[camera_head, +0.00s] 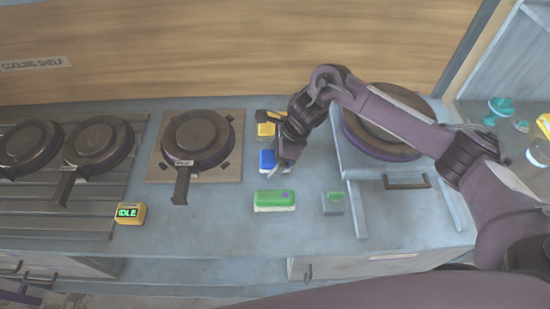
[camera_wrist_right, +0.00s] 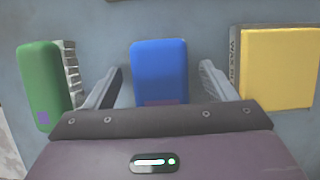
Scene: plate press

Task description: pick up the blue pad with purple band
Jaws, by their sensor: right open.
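The blue pad (camera_head: 267,161) lies on the grey counter, between a yellow pad and a green pad. In the right wrist view the blue pad (camera_wrist_right: 160,68) shows a small purple patch at its near end, partly hidden by my gripper's body. My right gripper (camera_head: 273,142) is over the pad, partly covering it in the head view. In the wrist view, my right gripper (camera_wrist_right: 162,74) is open, with one finger on each side of the blue pad and visible gaps between. My left gripper is not in view.
A small grey-green block (camera_head: 332,203) sits to the right. A pan (camera_head: 197,138) stands on a board to the left, and a round press (camera_head: 385,130) stands right.

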